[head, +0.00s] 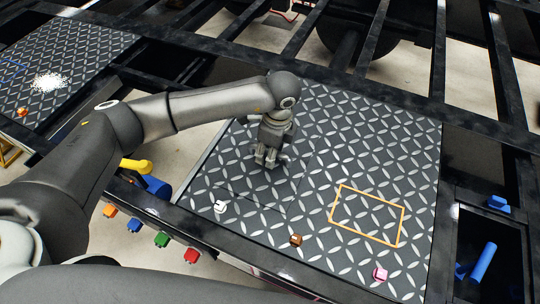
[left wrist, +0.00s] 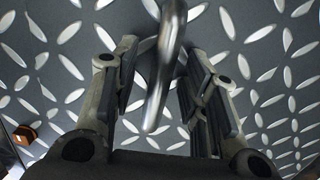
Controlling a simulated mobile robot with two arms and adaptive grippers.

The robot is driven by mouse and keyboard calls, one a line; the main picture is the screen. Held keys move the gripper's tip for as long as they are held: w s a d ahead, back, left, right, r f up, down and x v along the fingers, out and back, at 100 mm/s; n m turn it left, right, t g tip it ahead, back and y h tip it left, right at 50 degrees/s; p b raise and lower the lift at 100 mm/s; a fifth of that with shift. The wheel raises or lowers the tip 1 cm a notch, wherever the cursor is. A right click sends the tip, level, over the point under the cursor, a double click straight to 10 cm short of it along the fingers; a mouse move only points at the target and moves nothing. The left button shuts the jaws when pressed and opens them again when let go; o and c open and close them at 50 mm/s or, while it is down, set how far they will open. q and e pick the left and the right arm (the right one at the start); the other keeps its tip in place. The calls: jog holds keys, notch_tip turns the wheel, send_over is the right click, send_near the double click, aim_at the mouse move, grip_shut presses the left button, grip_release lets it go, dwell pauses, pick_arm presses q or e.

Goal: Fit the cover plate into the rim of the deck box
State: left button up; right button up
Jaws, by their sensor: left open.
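A square diamond-plate panel, which looks like the cover plate (head: 240,184), lies in the tread-plate deck in the head view. Thin dark seams show along its near and right sides. It looks about level with the deck; I cannot tell whether it sits fully in the rim of the deck box, and no box interior shows there. My left gripper (head: 267,160) points down over the panel. In the left wrist view its fingers (left wrist: 158,95) are open, with a shiny curved metal bar (left wrist: 166,60), probably the plate's handle, between them. Contact is not visible. My right gripper is out of view.
An orange outlined rectangle (head: 372,196) marks the deck at right. White (head: 220,207), brown (head: 295,240) and pink (head: 380,274) small blocks lie near the front. A dark recess at far right holds a blue cylinder (head: 483,263). Black frame rails surround the deck.

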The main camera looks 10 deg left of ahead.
pick_arm(q)
grip_shut()
jog(key=shift+w+r, duration=0.1)
jog(key=shift+r, duration=0.1)
dwell(0.3)
jog(key=shift+r+b, duration=0.6)
jog(key=s+d+r+b, duration=0.3)
jog(key=s+d+r, duration=0.3)
jog(key=s+r, duration=0.5)
jog(key=shift+s+d+r, duration=0.2)
jog(key=shift+s+r, duration=0.1)
jog(key=shift+s, duration=0.5)
